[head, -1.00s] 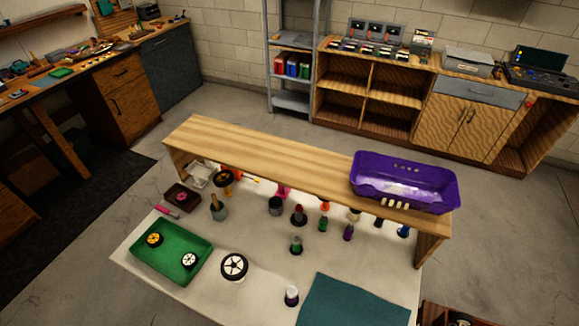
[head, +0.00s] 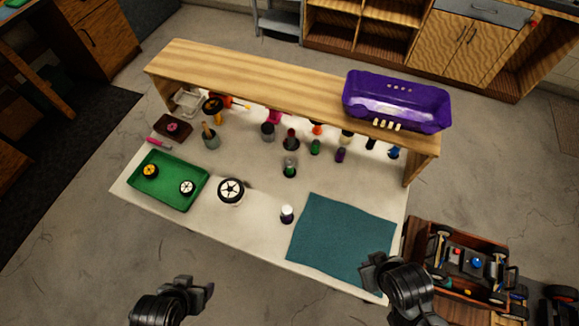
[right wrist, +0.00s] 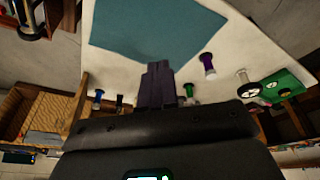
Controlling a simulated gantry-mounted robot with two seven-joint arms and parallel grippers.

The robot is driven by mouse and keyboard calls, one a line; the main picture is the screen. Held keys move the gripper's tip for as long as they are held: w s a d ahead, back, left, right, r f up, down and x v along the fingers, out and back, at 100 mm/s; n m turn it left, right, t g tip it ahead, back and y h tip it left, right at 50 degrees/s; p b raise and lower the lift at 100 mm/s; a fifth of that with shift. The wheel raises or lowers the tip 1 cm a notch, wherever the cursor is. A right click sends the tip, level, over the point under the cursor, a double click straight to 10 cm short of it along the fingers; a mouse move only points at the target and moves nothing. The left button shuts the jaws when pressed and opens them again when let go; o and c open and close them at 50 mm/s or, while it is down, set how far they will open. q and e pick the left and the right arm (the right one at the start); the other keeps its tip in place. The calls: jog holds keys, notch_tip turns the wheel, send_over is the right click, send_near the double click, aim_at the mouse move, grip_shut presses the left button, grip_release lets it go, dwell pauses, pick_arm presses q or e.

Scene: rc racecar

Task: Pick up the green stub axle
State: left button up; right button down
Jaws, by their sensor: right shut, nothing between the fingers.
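Two small upright green pieces stand on the white table (head: 262,203): one on a dark base (head: 290,167) near the middle, and one (head: 315,147) farther back, close to the shelf. I cannot tell which is the stub axle. A small green piece (right wrist: 188,91) also shows beside the fingers in the right wrist view. My right gripper (head: 374,270) is at the table's front right edge, by the teal cloth, far from the green pieces. Its fingers (right wrist: 158,68) are shut and empty. My left gripper (head: 198,288) hangs in front of the table; its opening is unclear.
A wooden shelf (head: 250,75) spans the table's back, with a purple car body (head: 397,100) on it. A green tray (head: 168,196) with wheels lies left. A white wheel (head: 230,190), a white-topped piece (head: 287,214) and the teal cloth (head: 340,240) lie in front.

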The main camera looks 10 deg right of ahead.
jog(key=c, duration=0.6)
grip_release()
